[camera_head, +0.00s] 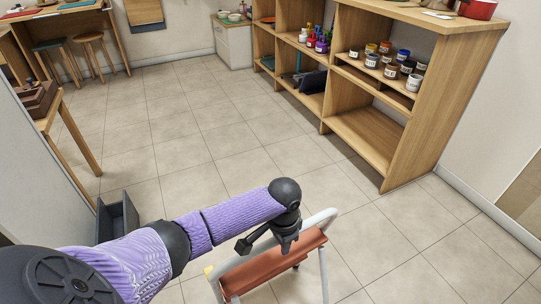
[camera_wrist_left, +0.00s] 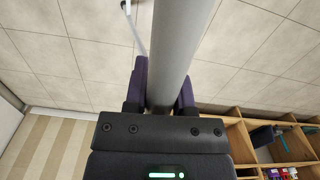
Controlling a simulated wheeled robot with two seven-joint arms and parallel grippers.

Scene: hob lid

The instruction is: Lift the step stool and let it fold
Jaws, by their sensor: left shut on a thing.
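The step stool (camera_head: 268,268) shows at the bottom middle of the head view. It has a pale grey tube frame and a red-brown panel, and its lower part is cut off by the picture edge. My left gripper (camera_head: 267,240) is at its upper rail, shut on the tube. In the left wrist view the grey tube (camera_wrist_left: 176,45) runs between the two dark fingers of the gripper (camera_wrist_left: 160,92). I cannot tell how far the stool is folded or whether its feet touch the floor. My right gripper is not in view.
A wooden shelf unit (camera_head: 397,135) with jars stands along the right wall. A dark grey bin (camera_head: 118,219) is on the floor at left, near a wooden table (camera_head: 75,128). Round stools (camera_head: 88,38) stand at the back left. The tiled floor in the middle is clear.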

